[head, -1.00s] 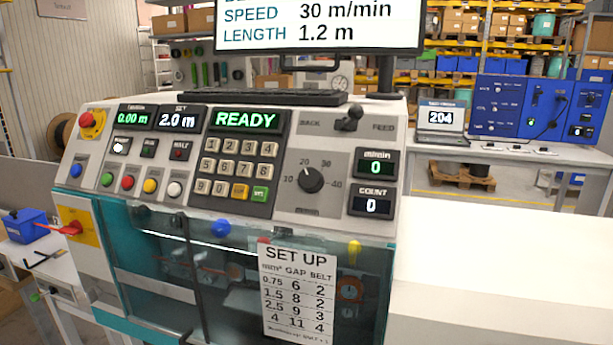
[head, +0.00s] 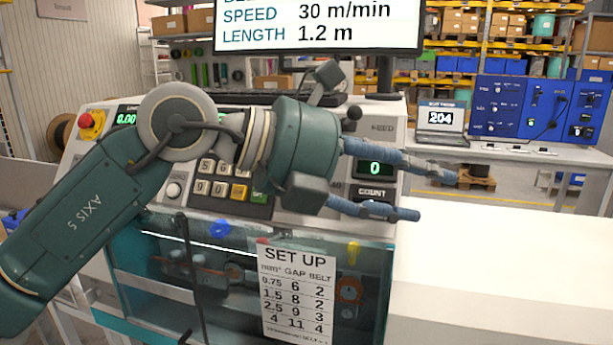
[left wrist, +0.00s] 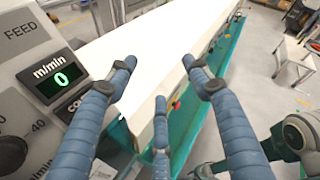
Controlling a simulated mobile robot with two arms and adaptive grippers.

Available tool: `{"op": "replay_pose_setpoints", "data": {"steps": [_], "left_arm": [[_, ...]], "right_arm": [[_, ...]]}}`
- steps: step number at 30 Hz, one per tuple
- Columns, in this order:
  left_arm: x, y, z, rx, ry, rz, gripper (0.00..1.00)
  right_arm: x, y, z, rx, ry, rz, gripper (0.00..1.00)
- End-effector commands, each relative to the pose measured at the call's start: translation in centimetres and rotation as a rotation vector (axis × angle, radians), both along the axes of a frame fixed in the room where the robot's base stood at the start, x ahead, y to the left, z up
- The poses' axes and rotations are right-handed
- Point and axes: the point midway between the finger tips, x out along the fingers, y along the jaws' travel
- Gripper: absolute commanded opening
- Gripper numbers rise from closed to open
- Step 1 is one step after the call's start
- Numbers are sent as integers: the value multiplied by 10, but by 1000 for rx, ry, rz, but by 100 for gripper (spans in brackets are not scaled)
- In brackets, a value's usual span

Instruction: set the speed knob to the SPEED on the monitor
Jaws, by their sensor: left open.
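The monitor (head: 318,28) at the top of the head view reads SPEED 30 m/min and LENGTH 1.2 m. The black speed knob (left wrist: 12,152) shows partly at the left edge of the left wrist view, beside the mark 40; its pointer is not clear. In the head view my left arm hides it. The m/min display (head: 375,168) reads 0; it also shows in the left wrist view (left wrist: 59,78). My left gripper (head: 430,193) is open and empty in front of the panel's right edge, its fingers pointing right, past the knob. My right gripper is not in view.
The keypad (head: 220,180) and a black lever knob (head: 354,112) lie close around my left arm. A SET UP card (head: 297,293) hangs on the clear front cover. A white surface (head: 500,250) extends right of the panel. A laptop (head: 441,120) stands behind.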

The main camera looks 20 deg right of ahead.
Motion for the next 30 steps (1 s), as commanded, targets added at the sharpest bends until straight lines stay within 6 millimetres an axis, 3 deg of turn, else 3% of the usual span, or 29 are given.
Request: {"op": "replay_pose_setpoints", "data": {"steps": [3,6,9,12,17,30], "left_arm": [[46,30,-8,306,-206,179,50],[79,67,2,487,-311,336,50],[99,98,17,601,-374,461,50],[108,116,27,659,-401,534,50],[118,119,23,683,-408,560,50],[162,86,-30,679,-407,554,50]], "right_arm": [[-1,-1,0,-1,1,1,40],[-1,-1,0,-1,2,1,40],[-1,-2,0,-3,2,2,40],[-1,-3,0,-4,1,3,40],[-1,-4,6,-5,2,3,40],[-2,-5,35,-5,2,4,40]]}}
